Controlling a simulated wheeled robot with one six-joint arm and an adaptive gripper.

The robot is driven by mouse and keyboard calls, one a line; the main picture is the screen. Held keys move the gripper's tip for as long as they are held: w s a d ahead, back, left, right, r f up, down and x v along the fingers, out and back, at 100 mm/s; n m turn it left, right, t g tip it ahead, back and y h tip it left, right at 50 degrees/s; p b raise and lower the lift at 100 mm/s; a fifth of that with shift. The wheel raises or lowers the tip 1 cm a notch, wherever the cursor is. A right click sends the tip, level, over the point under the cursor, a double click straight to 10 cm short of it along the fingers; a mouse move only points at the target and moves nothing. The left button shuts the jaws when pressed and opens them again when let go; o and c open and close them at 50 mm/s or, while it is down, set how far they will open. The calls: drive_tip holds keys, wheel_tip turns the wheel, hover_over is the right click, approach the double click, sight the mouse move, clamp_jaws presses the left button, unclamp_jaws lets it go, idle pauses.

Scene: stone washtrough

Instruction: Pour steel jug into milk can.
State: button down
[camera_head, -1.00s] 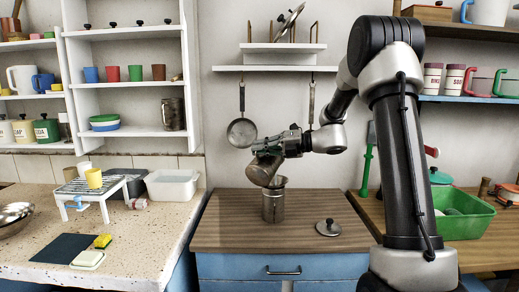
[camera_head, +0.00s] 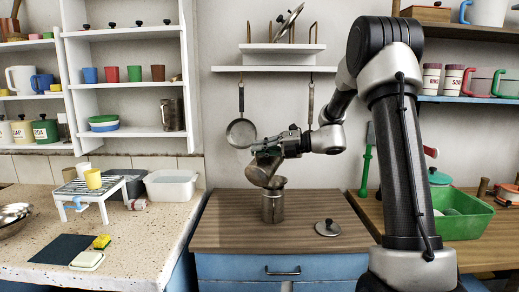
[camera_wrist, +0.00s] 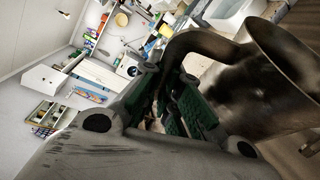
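The steel jug (camera_head: 262,171) is tilted steeply above the milk can, its lower end toward the can's mouth. My gripper (camera_head: 268,147) is shut on the jug's handle, which also shows in the wrist view (camera_wrist: 195,42) between the green finger pads. The jug's body (camera_wrist: 265,85) fills the right of the wrist view. The milk can (camera_head: 273,206) stands upright and open on the wooden counter under the jug. Whether the jug's rim touches the can, and any liquid flow, cannot be made out. The can's lid (camera_head: 327,228) lies on the counter to the right.
The wooden counter (camera_head: 225,236) is mostly clear around the can. A frying pan (camera_head: 241,132) hangs on the wall behind. A stone worktop (camera_head: 150,228) with a white rack (camera_head: 84,192) is at left. A green tray (camera_head: 462,220) stands at right.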

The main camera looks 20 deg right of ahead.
drive_tip(key=shift+w+d, duration=0.1)
drive_tip(key=shift+w+d+m, duration=0.3)
drive_tip(key=shift+m, duration=0.1)
idle(1.5)
drive_tip(key=shift+r, duration=0.1)
